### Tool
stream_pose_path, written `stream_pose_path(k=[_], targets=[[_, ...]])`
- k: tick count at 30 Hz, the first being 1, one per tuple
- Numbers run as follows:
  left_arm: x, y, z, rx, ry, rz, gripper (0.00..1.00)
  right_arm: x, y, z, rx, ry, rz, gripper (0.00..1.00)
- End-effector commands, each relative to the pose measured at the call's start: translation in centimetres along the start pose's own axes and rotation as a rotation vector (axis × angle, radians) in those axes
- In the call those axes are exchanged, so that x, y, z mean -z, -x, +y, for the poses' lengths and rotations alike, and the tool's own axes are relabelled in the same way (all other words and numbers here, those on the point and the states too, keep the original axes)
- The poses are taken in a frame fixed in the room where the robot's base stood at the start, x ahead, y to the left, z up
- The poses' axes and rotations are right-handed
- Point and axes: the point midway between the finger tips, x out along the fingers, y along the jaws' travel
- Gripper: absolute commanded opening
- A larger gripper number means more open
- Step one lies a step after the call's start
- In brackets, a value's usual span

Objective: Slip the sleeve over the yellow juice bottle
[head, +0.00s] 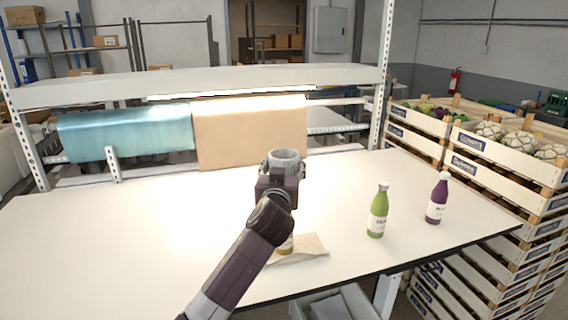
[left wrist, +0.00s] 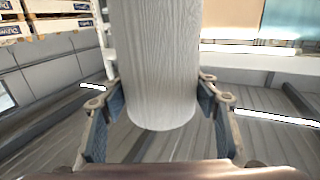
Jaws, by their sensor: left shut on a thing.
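The sleeve (head: 284,155) is a grey open tube, and my left gripper (head: 280,172) is shut on it. It is held upright above the table near the middle of the head view. In the left wrist view the grey, grained sleeve (left wrist: 155,65) stands between the two fingers of the left gripper (left wrist: 160,98). My right gripper is not in view.
A green bottle (head: 377,212) and a purple bottle (head: 437,200) stand on the white table (head: 130,240) to the right. Blue (head: 130,135) and brown (head: 250,132) rolls hang at the back. Stacked crates (head: 500,185) stand right of the table. The table's left side is clear.

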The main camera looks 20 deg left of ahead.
Motion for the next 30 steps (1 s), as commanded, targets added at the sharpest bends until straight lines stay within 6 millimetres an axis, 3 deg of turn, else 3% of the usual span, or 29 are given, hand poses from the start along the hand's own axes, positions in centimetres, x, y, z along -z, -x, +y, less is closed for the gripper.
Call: stream_pose_path(k=[30], targets=[[-7.5,0.0,0.0,0.000,0.000,-0.001,0.48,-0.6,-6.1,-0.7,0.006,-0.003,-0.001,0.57]])
